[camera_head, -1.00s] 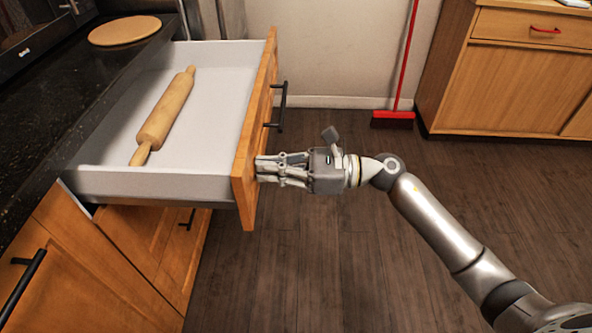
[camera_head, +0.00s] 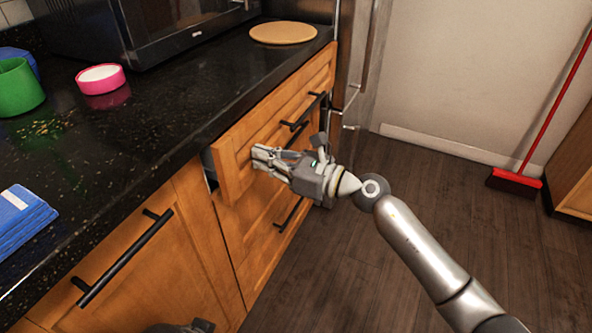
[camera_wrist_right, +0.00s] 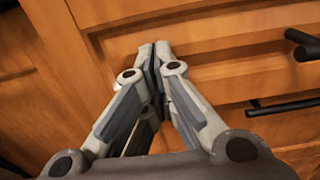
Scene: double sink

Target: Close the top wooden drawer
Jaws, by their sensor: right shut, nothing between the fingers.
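The top wooden drawer (camera_head: 240,150) is nearly in. Its front stands slightly proud of the cabinet, with a narrow dark gap at its left end under the counter.
The black counter (camera_head: 130,140) carries a green cup (camera_head: 20,88), a pink bowl (camera_head: 100,78), a blue cloth (camera_head: 22,215) and a round board (camera_head: 283,33). Lower cabinet fronts have black bar handles. The floor on the right is open, with a red broom (camera_head: 515,182) by the wall.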

